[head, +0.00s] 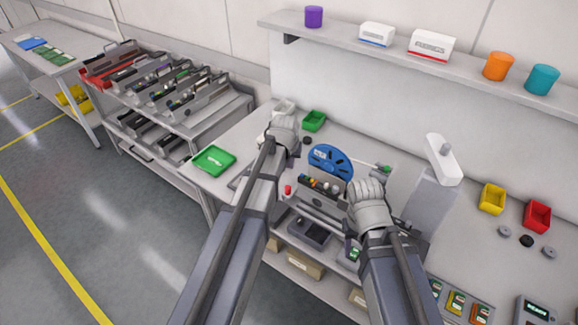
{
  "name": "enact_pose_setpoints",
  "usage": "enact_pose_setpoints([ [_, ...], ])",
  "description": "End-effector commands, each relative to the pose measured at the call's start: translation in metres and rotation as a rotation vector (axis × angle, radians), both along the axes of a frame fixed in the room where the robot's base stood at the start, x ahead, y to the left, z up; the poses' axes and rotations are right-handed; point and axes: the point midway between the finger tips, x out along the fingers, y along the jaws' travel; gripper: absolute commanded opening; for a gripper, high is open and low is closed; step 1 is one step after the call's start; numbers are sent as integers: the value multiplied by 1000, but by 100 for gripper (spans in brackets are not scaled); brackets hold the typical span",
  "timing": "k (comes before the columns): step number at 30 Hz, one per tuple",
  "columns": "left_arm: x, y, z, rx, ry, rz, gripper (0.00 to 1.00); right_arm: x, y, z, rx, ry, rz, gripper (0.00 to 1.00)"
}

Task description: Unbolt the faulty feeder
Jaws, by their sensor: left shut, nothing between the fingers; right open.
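A feeder (325,199) with a round blue reel (331,160) sits on the workbench in the middle of the head view, with small coloured parts along its top. Its right end is partly hidden by my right gripper and arm. My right gripper (362,189) is open beside that end; I cannot tell whether it touches the feeder. My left gripper (283,118) is shut and empty, to the left of the blue reel and near a green bin (314,121). No bolt can be made out at this size.
A trolley (180,123) with several feeders stands at the left. A green tray (213,160) lies on the bench's left end. A grey stand with a white top (444,160) rises right of my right gripper. Yellow (492,199) and red (538,216) bins lie farther right. A shelf (400,57) runs above.

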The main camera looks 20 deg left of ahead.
Motion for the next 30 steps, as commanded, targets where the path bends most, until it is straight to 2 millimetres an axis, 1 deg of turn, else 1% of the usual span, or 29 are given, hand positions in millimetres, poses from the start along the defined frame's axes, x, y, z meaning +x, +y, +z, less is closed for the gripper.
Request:
enact_pose_setpoints([
  [1,4,0,-14,0,0,0,0,0,0,-14,0,0,0,50],
  [14,25,3,-76,0,0,0,0,0,0,-76,0,0,-2,50],
  [16,7,1,-69,0,0,0,0,0,0,-69,0,0,-2,50],
  [18,-5,0,-68,0,0,0,0,0,0,-68,0,0,-2,50],
  [21,-14,-1,-68,0,0,0,0,0,0,-68,0,0,-2,50],
  [24,-17,-2,-68,0,0,0,0,0,0,-68,0,0,-2,50],
  [30,-16,-2,-68,0,0,0,0,0,0,-68,0,0,-2,50],
])
